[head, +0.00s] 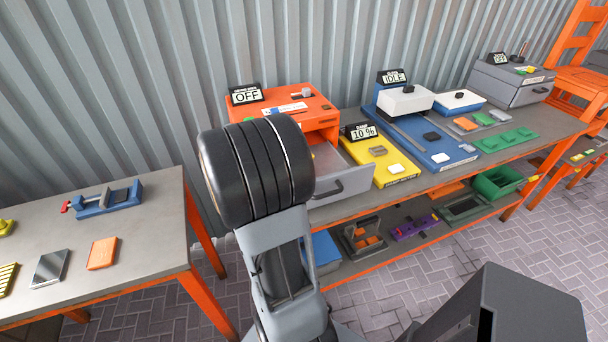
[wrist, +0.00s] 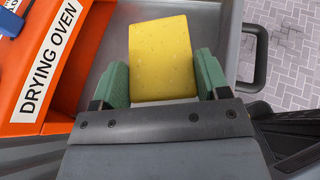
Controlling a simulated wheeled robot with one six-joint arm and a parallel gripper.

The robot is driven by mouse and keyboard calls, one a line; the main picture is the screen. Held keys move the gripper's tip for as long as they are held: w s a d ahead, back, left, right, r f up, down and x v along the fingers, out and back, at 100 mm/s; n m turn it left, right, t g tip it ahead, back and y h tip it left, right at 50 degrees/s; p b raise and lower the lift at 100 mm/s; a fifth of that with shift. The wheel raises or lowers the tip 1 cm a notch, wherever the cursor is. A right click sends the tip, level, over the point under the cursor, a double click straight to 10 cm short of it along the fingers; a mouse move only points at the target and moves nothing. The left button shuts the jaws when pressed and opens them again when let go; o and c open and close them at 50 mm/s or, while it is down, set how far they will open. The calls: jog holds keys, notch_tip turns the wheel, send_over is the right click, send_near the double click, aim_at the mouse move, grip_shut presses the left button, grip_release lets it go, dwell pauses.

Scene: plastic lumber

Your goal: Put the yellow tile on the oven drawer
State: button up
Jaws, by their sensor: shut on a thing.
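The yellow tile (wrist: 161,58) is between the two green fingers of my gripper (wrist: 163,80) in the wrist view. My gripper is shut on it. Below the tile is the grey oven drawer (wrist: 218,22), pulled open, with its dark handle (wrist: 262,58) at the right. I cannot tell whether the tile touches the drawer floor. In the head view the drawer (head: 352,197) stands out from the orange drying oven (head: 318,123), whose display reads OFF. My arm hides the drawer's left part, the gripper and the tile there.
A yellow scale-like unit (head: 387,165) and a blue press-like unit (head: 440,150) stand right of the drawer on the bench. A lower shelf holds bins, including a green bin (head: 498,183). A separate table (head: 140,240) at left carries a blue vise (head: 108,200) and several tiles.

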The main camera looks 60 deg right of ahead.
jog(key=s+d+r+m+g, duration=0.1)
jog(key=s, duration=0.2)
jog(key=s+d+r+m+g+y, duration=0.1)
jog(key=s, duration=0.3)
jog(key=s+d+r+m+g+b, duration=0.1)
jog(key=s, duration=0.2)
jog(key=shift+s+d+r+m+y, duration=0.1)
jog(key=shift+s+r+m+y, duration=0.1)
jog(key=shift+s+m+y, duration=0.15)
jog(key=shift+g, duration=0.3)
jog(key=w+d+f, duration=0.1)
jog(key=w, duration=0.1)
jog(key=w+d+f, duration=0.1)
jog(key=w, duration=0.2)
jog(key=w+f, duration=0.1)
jog(key=w, duration=0.2)
jog(key=shift+d+f+p, duration=0.35)
jog(key=shift+d+f, duration=0.05)
jog(key=w+f, duration=0.2)
jog(key=w+d+f, duration=0.1)
jog(key=w+f, duration=0.1)
jog(key=f, duration=0.1)
jog(key=shift+d, duration=0.1)
jog(key=shift+w+d+f, duration=0.1)
jog(key=shift+w+f, duration=0.3)
jog(key=shift+f, duration=1.55)
jog(key=shift+f, duration=0.15)
jog(key=shift+f, duration=0.1)
jog(key=o, duration=0.9)
